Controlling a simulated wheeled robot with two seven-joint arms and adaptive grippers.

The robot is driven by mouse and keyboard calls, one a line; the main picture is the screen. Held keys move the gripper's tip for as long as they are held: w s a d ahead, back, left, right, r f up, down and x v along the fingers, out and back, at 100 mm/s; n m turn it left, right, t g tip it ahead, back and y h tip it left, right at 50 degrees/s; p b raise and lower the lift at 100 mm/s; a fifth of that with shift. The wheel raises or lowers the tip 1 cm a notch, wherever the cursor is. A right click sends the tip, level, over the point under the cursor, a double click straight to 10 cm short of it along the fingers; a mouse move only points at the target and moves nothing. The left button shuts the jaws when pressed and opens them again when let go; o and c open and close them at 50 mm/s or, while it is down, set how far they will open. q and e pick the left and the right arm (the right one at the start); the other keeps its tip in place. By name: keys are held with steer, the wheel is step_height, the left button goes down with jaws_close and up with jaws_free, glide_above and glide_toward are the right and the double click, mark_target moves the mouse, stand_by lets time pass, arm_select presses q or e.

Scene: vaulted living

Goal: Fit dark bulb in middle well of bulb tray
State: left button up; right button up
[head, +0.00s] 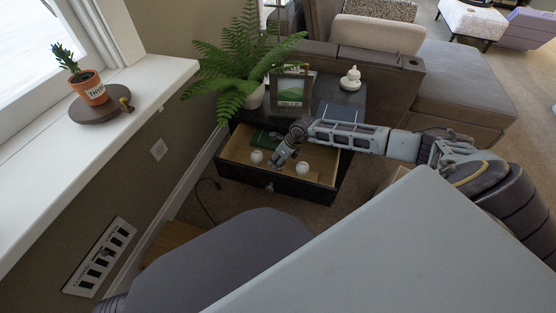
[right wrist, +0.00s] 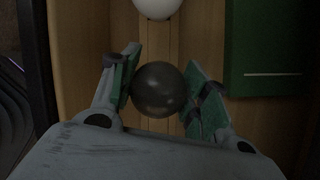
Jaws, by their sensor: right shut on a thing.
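The dark bulb (right wrist: 159,90) is a dark, glossy ball between the two green-padded fingers of my right gripper (right wrist: 158,92) in the right wrist view. The gripper is shut on it. In the head view my right gripper (head: 278,161) is over the open drawer, between two white bulbs (head: 256,156) (head: 302,167). One white bulb (right wrist: 157,6) shows at the top of the right wrist view. A wooden strip, perhaps the bulb tray (right wrist: 159,40), runs under the dark bulb. Its middle well is hidden. My left gripper is out of view.
The open drawer (head: 232,180) has wooden walls around my gripper. A green box or book (right wrist: 265,50) lies inside it, to the right in the wrist view. A fern (head: 240,70), picture frame (head: 291,91) and white pot (head: 350,80) stand on the dark cabinet.

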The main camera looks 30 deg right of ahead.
steer(key=shift+f, duration=0.45)
stand_by(0.3)
steer(key=o, duration=1.1)
steer(key=shift+r, duration=0.15)
steer(key=shift+v, duration=5.85)
